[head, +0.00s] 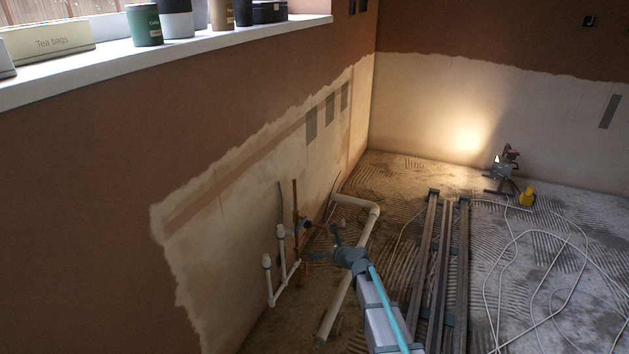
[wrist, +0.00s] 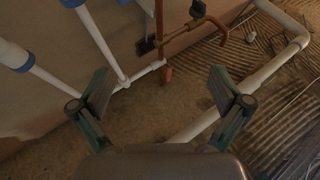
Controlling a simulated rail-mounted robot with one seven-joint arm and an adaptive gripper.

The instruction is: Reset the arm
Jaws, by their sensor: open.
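My gripper (wrist: 160,92) is open in the wrist view, its two dark green fingers well apart and nothing between them. In the head view my arm comes up from the bottom right, and the gripper end sits low near the pipework by the left wall. A copper pipe (wrist: 160,35) with an orange-brown fitting stands just beyond the open fingers. White pipes with blue collars (wrist: 92,38) rise at the left. In the head view the small finger parts overlap the pipes and are hard to separate.
A thick pale waste pipe (head: 372,222) runs along the floor beside my arm. Long dark metal lengths (head: 440,250) lie right of the arm. A work lamp (head: 505,170) and loose white cable (head: 560,290) are farther right. A windowsill (head: 200,47) holds tubs and boxes.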

